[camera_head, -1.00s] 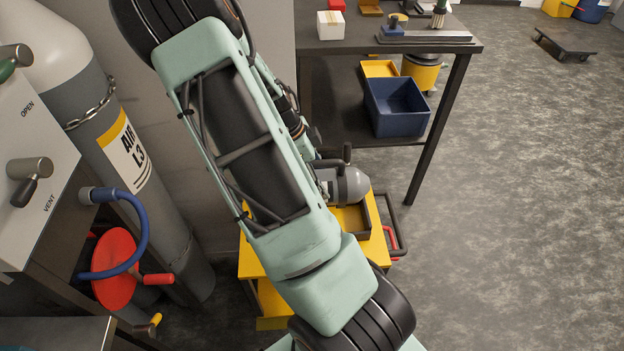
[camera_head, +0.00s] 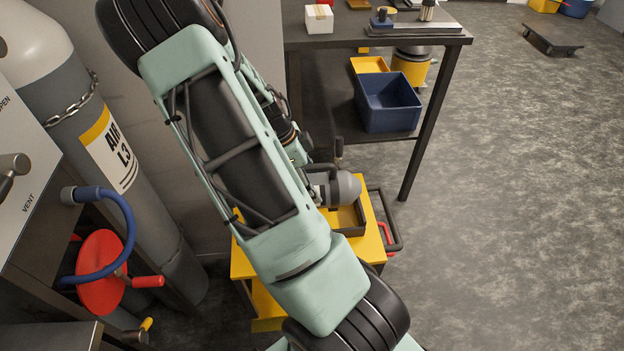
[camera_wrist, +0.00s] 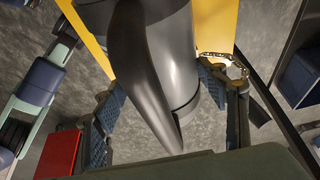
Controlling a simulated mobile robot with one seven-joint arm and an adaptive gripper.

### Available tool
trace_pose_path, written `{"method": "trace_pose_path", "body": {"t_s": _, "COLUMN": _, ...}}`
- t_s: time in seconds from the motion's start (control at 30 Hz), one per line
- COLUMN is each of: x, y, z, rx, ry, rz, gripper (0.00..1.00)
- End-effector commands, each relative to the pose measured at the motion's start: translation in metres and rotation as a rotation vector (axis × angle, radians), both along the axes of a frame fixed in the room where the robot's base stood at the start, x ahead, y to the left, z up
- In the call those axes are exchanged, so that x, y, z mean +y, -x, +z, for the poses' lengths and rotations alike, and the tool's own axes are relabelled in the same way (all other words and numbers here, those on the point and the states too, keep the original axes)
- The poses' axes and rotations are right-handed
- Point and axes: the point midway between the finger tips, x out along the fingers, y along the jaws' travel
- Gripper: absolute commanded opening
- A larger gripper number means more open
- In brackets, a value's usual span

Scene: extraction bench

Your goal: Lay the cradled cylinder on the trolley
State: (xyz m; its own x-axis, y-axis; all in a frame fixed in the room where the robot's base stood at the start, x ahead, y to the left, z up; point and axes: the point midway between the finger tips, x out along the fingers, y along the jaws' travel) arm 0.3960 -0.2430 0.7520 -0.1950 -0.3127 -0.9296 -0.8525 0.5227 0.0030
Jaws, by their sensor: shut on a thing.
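The grey cylinder (camera_head: 343,188) with its rounded end shows past my arm in the head view, above the yellow trolley (camera_head: 372,249). A dark-walled yellow recess (camera_head: 349,218) on the trolley top lies just below it in the picture; I cannot tell whether they touch. In the wrist view the cylinder (camera_wrist: 175,55) fills the middle, with a dark curved bar in front of it. My gripper (camera_wrist: 168,112) is shut on it, one finger on each side. My arm hides the gripper and much of the trolley in the head view.
A dark bench (camera_head: 440,37) with a blue bin (camera_head: 388,103) on its lower shelf stands behind the trolley. A tall gas cylinder (camera_head: 130,160), a blue hose (camera_head: 130,222) and a red reel (camera_head: 100,275) are at left.

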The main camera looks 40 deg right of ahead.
Motion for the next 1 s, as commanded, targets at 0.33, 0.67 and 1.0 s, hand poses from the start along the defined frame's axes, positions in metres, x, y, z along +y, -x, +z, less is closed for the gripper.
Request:
{"method": "trace_pose_path", "body": {"t_s": 0.33, "x": -0.002, "y": -0.002, "z": -0.026, "rx": -0.005, "ry": 0.003, "rz": 0.000, "gripper": 0.08}}
{"method": "trace_pose_path", "body": {"t_s": 0.67, "x": -0.002, "y": -0.002, "z": -0.051, "rx": -0.005, "ry": 0.003, "rz": -0.001, "gripper": 0.08}}
{"method": "trace_pose_path", "body": {"t_s": 1.0, "x": -0.002, "y": -0.002, "z": -0.073, "rx": -0.005, "ry": 0.003, "rz": 0.001, "gripper": 0.08}}
